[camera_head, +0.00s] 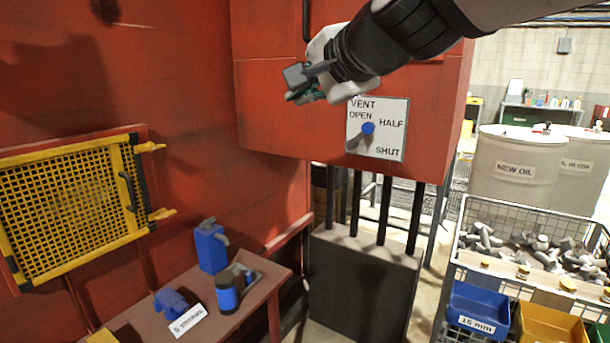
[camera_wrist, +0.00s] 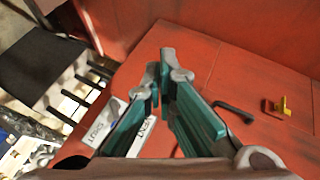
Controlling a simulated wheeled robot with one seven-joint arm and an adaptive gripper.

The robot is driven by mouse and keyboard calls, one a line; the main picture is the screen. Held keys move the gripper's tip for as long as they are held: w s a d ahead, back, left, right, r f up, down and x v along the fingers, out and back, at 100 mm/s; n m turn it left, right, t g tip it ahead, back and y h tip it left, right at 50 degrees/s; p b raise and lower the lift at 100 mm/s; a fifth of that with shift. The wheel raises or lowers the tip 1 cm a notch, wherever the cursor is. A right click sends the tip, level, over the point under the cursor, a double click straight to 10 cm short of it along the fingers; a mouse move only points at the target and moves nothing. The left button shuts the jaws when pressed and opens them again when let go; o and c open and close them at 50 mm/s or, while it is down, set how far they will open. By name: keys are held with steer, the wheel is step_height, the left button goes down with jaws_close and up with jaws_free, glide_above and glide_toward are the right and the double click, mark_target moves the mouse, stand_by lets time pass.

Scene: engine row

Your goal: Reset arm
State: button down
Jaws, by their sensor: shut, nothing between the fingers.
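My gripper (camera_head: 296,88) is shut and empty at the top centre of the head view, raised in front of the red cabinet (camera_head: 270,100). It is up and to the left of the white vent panel (camera_head: 394,110), apart from the blue knob (camera_head: 367,128). The panel reads VENT, OPEN, HALF and SHUT. In the wrist view, the green fingers (camera_wrist: 160,72) come together at their tips with nothing between them. The panel (camera_wrist: 112,110) is partly hidden behind the fingers there.
A yellow mesh guard (camera_head: 68,205) with a black handle is on the left wall. Below, blue items, such as a blue can (camera_head: 211,247), stand on a small table (camera_head: 250,300). Oil drums (camera_head: 515,165) and a wire bin (camera_head: 530,245) of metal parts stand right.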

steer(key=s+d+f+n+g+h, duration=0.3)
steer(key=s+d+f, duration=0.6)
steer(key=s+f, duration=0.3)
steer(key=s+d+f+n+g+h, duration=0.3)
steer(key=s+d+f+n+g, duration=0.2)
steer(key=s+d+f, duration=0.5)
steer(key=s+f+n, duration=0.1)
steer(key=s+f, duration=0.1)
steer(key=s, duration=0.4)
steer(key=shift+d+f+n, duration=0.25)
steer(key=shift+f+n, duration=0.05)
steer(key=shift+f, duration=0.1)
